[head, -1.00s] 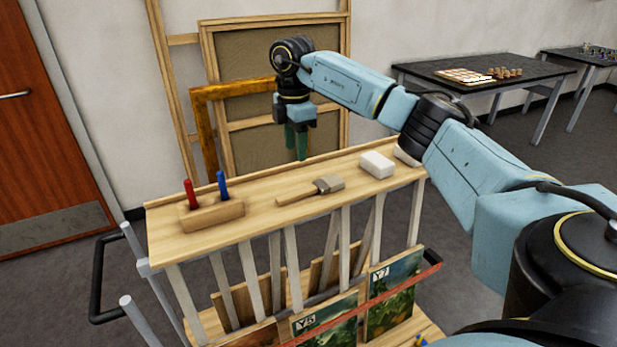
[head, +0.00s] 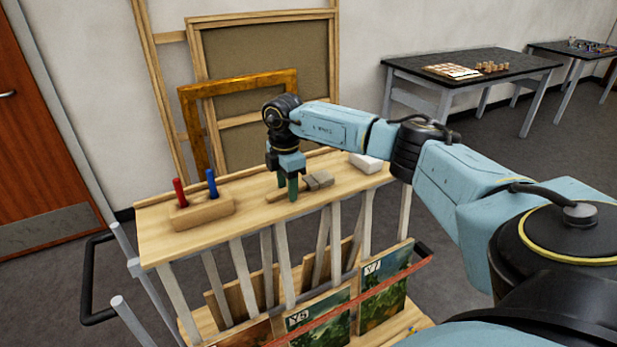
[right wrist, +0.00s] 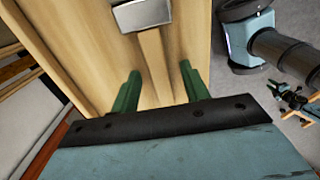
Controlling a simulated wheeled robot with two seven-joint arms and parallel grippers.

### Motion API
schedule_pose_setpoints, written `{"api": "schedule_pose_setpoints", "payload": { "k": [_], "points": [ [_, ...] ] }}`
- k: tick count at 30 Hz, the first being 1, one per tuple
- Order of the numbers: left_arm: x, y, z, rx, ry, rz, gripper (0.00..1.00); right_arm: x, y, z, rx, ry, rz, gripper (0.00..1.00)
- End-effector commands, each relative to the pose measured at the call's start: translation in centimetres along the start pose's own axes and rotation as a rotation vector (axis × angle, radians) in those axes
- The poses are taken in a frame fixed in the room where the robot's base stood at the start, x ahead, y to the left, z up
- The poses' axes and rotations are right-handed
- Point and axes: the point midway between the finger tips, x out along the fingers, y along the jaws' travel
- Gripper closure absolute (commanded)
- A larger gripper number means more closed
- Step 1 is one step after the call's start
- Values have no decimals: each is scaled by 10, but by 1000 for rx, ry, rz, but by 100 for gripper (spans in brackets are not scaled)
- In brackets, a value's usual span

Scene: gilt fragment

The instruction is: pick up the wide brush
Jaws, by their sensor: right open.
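The wide brush (head: 319,180) lies flat on the wooden top of the cart, its wooden handle to the left and its broad head to the right. My right gripper (head: 286,188) points down over the handle, with its green fingers apart. In the right wrist view the brush's handle (right wrist: 156,66) runs between the two open fingers of my right gripper (right wrist: 161,85), and its grey metal band shows at the top edge. Whether the fingertips reach down beside the handle is hard to tell.
A wooden block (head: 201,212) with a red and a blue peg stands left on the cart top (head: 156,228). Slats and painted panels (head: 386,286) sit below. Frames lean on the wall behind.

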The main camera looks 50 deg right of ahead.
Motion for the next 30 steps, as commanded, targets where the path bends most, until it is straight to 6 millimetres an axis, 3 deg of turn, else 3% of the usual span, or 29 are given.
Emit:
{"api": "schedule_pose_setpoints", "payload": {
  "k": [4, 14, 23, 30],
  "points": [
    [0, 1, 6, 0, -10, 1, 64, 0, 0, 0, 0, 0, 0, 56],
    [0, 0, 6, 0, -10, 0, 64, -1, 0, 0, 0, 1, 0, 99],
    [0, 0, 5, -1, -9, 0, 64, -4, 0, 0, 0, 1, 1, 100],
    [1, 0, 4, -1, -7, 0, 64, -43, 1, 0, -1, 3, 5, 100]
  ]
}}
